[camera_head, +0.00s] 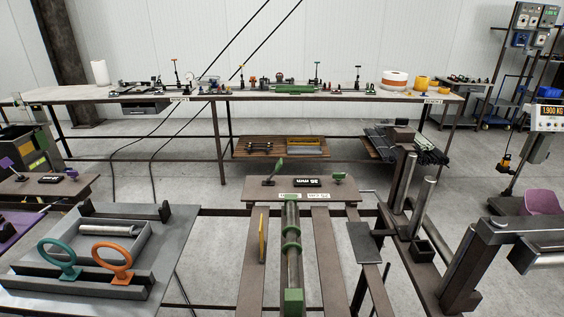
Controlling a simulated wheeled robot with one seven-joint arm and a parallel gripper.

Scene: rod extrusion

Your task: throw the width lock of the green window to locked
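A brown plate (258,190) with green-marked parts stands at mid-picture and is likely the green window. It carries a black size label reading about 35 mm (311,183), a tilted green lever (279,166) on its left and a small green-tipped lever (338,176) on its right. I cannot tell which lever is the width lock, nor whether it is locked. A grey rod with green rings (292,246) runs from the plate toward me, ending at a green block (294,301). My gripper is not in view.
A grey tray bench with a teal ring (57,259) and an orange ring (112,259) stands at left front. Another plate with a black label (52,180) lies behind it. Dark steel posts (404,180) rise at right.

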